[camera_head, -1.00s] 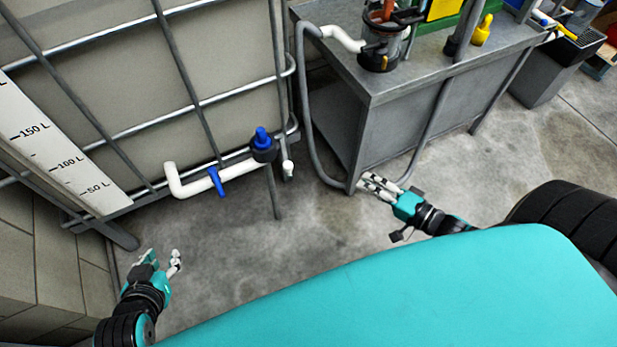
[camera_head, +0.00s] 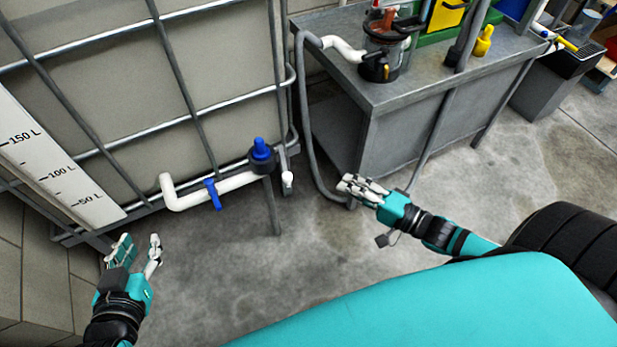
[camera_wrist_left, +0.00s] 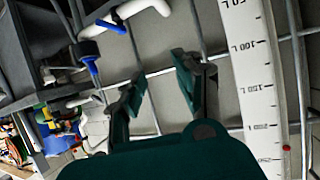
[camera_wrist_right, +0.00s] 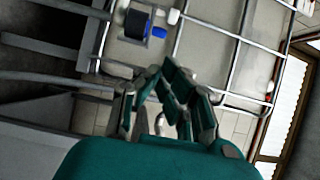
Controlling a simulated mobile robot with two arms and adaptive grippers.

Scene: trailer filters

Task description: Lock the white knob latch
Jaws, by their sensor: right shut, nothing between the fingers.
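A small white knob-like piece (camera_head: 287,179) hangs at the tank frame's lower right corner, right of the blue-capped valve (camera_head: 262,152). I cannot tell for sure that it is the white knob latch. My left gripper (camera_head: 139,246) is open and empty, low at the left, below the white pipe. In the left wrist view its fingers (camera_wrist_left: 155,85) are apart, facing the tank cage. My right gripper (camera_head: 350,185) is shut and empty, beside the metal cabinet's lower front corner, right of and apart from the white piece. In the right wrist view its fingers (camera_wrist_right: 160,80) hide part of the scene behind.
A caged tank (camera_head: 110,100) with a litre scale (camera_head: 60,165) fills the left. A white pipe (camera_head: 185,198) with a blue lever (camera_head: 212,193) runs along its lower edge. A grey cabinet (camera_head: 405,135) with a hose stands at right. Concrete floor between is clear.

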